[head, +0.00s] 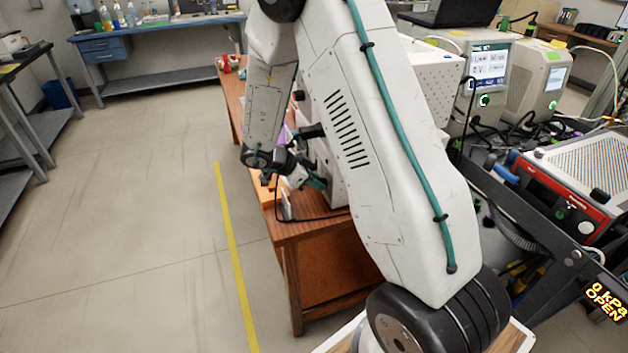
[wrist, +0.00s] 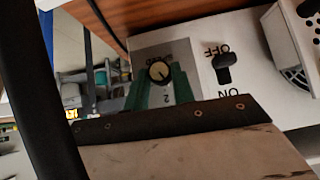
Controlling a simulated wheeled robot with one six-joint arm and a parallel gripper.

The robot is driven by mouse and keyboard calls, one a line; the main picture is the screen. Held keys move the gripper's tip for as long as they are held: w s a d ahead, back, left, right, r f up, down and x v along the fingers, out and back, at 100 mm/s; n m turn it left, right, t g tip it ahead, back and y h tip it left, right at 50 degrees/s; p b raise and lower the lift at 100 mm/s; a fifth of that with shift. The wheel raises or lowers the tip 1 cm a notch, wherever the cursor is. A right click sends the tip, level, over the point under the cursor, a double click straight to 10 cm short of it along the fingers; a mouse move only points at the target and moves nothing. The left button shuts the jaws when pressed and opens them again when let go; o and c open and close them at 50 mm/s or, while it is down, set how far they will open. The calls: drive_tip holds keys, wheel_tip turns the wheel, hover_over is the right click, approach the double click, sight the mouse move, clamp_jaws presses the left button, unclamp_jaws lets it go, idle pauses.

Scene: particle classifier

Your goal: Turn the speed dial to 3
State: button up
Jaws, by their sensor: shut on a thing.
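The speed dial (wrist: 158,71) shows in the wrist view as a small round knob with a pale yellow face and a dark mark. It sits on a grey plate (wrist: 147,50) lettered beside it, with a "2" readable between my fingers. The green fingers of my gripper (wrist: 160,78) are closed on the dial from both sides. The other numbers are hidden or too small to read. In the head view my gripper (head: 318,183) is at the front of the white machine (head: 336,186), and the dial is hidden there.
A black ON/OFF switch (wrist: 222,69) stands out from the panel just right of the dial in the wrist view. The machine stands on a brown wooden table (head: 315,229). The floor (head: 130,220) left of the table is clear.

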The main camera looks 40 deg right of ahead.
drive_tip(key=m+t, duration=0.1)
drive_tip(key=t+h, duration=0.1)
drive_tip(key=t, duration=0.1)
drive_tip(key=shift+s+a+m, duration=0.15)
drive_tip(key=shift+s+m, duration=0.2)
drive_tip(key=shift+m, duration=0.05)
drive_tip(key=t, duration=0.1)
drive_tip(key=m+t+h, duration=0.1)
drive_tip(key=shift+s+f+m+t, duration=0.2)
drive_tip(key=shift+f+m+t, duration=0.1)
drive_tip(key=shift+t, duration=0.1)
drive_tip(key=m+t+h, duration=0.2)
drive_tip(key=shift+s+a+f+t, duration=0.15)
drive_tip(key=shift+f+t, duration=0.1)
drive_tip(key=shift+t, duration=0.15)
drive_tip(key=shift+s+f+m+t+h, duration=0.1)
drive_tip(key=shift+f+m+t+h, duration=0.05)
drive_tip(key=shift+m+t+h, duration=0.55)
drive_tip(key=shift+f+m+t+h, duration=0.1)
drive_tip(key=shift+m+t+h, duration=0.4)
drive_tip(key=shift+m, duration=0.4)
drive_tip(key=o, duration=1)
drive_tip(key=shift+v, duration=3.8)
